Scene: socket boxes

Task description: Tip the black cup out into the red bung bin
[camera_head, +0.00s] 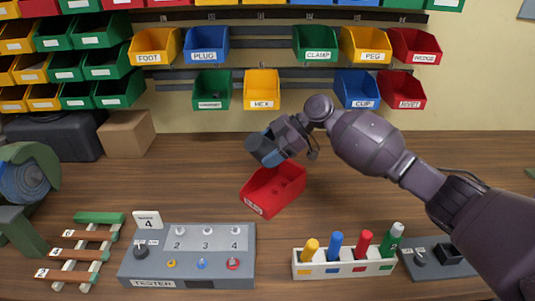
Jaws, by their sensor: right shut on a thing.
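The black cup (262,149) is tilted over in the air, with its mouth end toward the left. My right gripper (279,141) is shut on the cup, and its fingers hide part of it. The red bung bin (262,205) stands on the table just below the cup, slightly turned, with a white label on its front that is hard to read. A few small reddish pieces show inside the bin. The cup is apart from the bin. The cup's inside cannot be seen. My left gripper is not in view.
A grey tester box (187,257) and a white rack (343,266) with several coloured pegs stand in front. A wooden rack (82,254) is at front left, a cardboard box (126,133) at back left. Labelled bins hang on the wall behind. Table right of the red bin is clear.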

